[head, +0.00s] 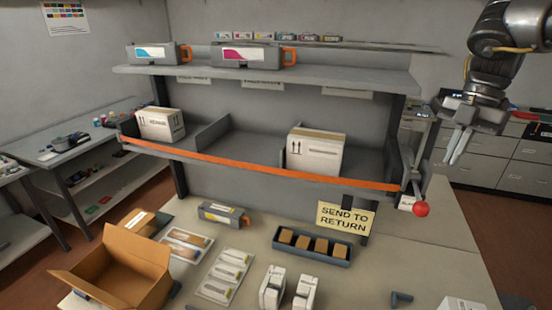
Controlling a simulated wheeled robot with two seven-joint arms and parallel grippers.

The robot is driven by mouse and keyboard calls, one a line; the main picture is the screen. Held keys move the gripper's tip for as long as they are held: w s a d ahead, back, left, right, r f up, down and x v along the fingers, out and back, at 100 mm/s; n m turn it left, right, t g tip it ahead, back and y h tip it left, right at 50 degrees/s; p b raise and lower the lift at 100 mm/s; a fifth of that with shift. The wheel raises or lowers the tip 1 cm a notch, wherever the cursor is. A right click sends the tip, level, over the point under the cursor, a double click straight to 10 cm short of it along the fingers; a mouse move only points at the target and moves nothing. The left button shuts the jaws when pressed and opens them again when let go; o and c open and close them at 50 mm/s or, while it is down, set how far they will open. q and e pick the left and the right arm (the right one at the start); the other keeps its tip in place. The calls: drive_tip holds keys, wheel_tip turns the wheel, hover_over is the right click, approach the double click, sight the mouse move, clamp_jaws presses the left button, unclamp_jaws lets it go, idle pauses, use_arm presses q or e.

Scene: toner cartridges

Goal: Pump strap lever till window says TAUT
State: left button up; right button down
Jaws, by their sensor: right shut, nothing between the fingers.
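An orange strap (262,168) runs across the front of the middle shelf, from the left end to a ratchet at the right post. The strap lever ends in a red ball knob (421,209) at the right end of the shelf. A small pale window or label (406,203) sits just left of the knob; its text is too small to read. My right gripper (453,160) hangs at the upper right, above and to the right of the knob and apart from it. Its fingers point down, shut and empty. My left gripper is not in view.
Two white cartons (160,124) (314,155) stand behind the strap. A "SEND TO RETURN" sign (345,217), a tray (290,248) of brown blocks and an open cardboard box (120,270) are on the bench below. Grey drawers (500,165) stand behind my right gripper. Bench space below the knob is clear.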

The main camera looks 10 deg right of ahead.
sight(423, 204)
drive_tip(key=shift+a, duration=0.1)
idle(0.3)
drive_tip(key=a, duration=0.1)
drive_tip(key=s+a, duration=0.1)
drive_tip(key=a+p, duration=0.1)
drive_tip(key=shift+s+a+f, duration=0.1)
drive_tip(key=shift+s+a, duration=0.25)
drive_tip(key=shift+s, duration=0.05)
drive_tip(key=shift+w, duration=0.1)
drive_tip(key=shift+x, duration=3.5)
